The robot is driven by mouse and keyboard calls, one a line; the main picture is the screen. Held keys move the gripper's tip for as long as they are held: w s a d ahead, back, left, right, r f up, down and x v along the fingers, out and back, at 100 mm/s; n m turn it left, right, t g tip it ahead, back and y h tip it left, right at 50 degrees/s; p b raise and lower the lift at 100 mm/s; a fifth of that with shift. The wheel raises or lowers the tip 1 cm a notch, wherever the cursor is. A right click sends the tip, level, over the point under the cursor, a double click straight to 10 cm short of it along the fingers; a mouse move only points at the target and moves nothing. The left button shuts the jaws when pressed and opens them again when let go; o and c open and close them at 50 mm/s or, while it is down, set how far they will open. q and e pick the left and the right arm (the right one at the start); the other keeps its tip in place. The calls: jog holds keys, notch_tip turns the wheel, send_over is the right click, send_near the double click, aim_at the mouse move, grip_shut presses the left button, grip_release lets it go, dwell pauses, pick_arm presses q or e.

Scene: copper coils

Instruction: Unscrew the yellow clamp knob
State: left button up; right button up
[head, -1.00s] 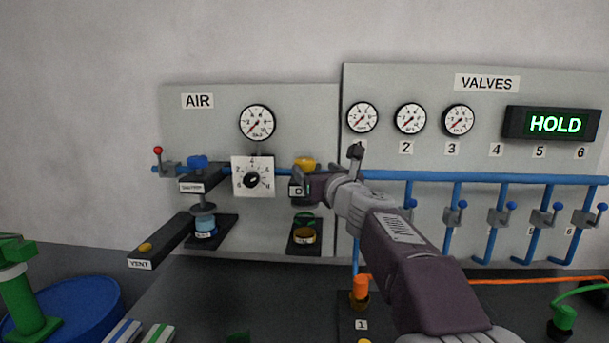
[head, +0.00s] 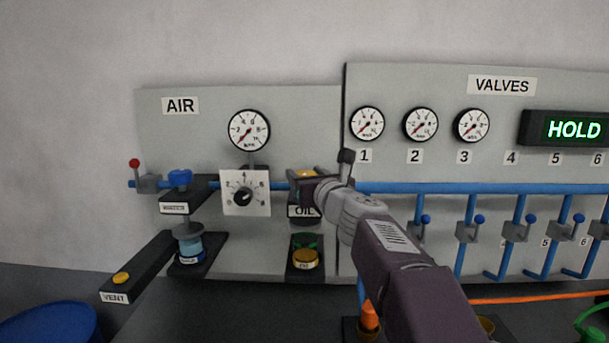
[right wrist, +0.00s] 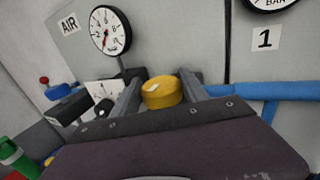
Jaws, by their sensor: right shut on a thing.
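The yellow clamp knob (right wrist: 162,92) sits between the two fingers of my right gripper (right wrist: 160,97) in the right wrist view. In the head view a small part of the yellow knob (head: 304,173) shows above my right gripper (head: 308,190), which covers most of it. The gripper is shut on the knob, at the black clamp labelled OIL (head: 303,211). Below the clamp, a green part and a brass-coloured cap (head: 305,259) stand on a black bracket. My left gripper is out of view.
The AIR panel (head: 180,105) carries a gauge (head: 249,130), a white dial (head: 245,193) and a blue knob (head: 180,177) on a second clamp. Blue pipes and valve levers (head: 479,219) line the VALVES panel at right.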

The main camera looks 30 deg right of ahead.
jog(key=shift+w+f, duration=0.1)
jog(key=c, duration=0.6)
jog(key=shift+d, duration=0.1)
